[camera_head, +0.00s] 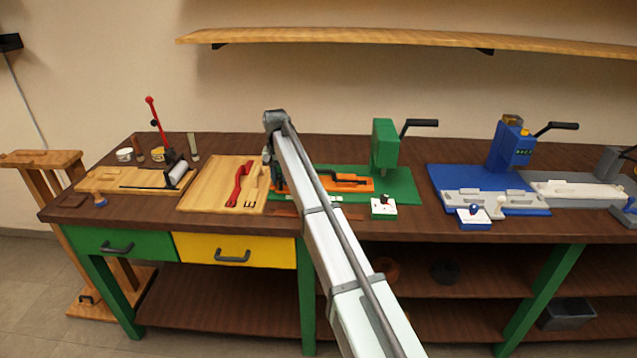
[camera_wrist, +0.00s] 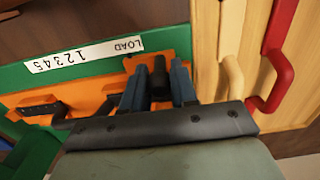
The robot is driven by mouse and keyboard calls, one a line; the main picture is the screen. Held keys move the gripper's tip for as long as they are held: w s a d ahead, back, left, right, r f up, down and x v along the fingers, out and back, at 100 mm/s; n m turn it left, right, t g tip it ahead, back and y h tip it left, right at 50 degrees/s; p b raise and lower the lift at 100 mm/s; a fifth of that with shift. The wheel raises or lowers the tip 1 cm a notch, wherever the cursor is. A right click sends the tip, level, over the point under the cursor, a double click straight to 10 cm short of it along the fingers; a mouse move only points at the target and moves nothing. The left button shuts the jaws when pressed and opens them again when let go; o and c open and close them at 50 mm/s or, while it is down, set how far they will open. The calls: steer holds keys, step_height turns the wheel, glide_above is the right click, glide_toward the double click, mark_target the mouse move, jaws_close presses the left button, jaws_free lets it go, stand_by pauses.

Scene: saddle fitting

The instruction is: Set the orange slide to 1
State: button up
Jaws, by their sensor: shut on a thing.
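The orange slide (camera_head: 345,183) lies along the green machine's base (camera_head: 400,190); the wrist view also shows it as an orange plate (camera_wrist: 92,88). A black knob (camera_wrist: 158,70) stands on its end near the wooden boards. My gripper (camera_wrist: 157,82) is shut on this knob, one finger on each side. In the head view my gripper (camera_head: 273,172) is at the slide's left end, partly hidden by my arm. A white scale (camera_wrist: 85,55) reads LOAD and 1 to 5, upside down in the wrist view. The orange end and the knob are beside LOAD.
A red-handled tool (camera_head: 238,184) and a pale wooden tool (camera_head: 254,187) lie on a board just left of my gripper. A black handle (camera_wrist: 40,107) sits further along the orange part.

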steer(key=shift+d, duration=0.5)
steer(key=shift+d, duration=3.15)
steer(key=shift+a, duration=0.25)
steer(key=o, duration=0.8)
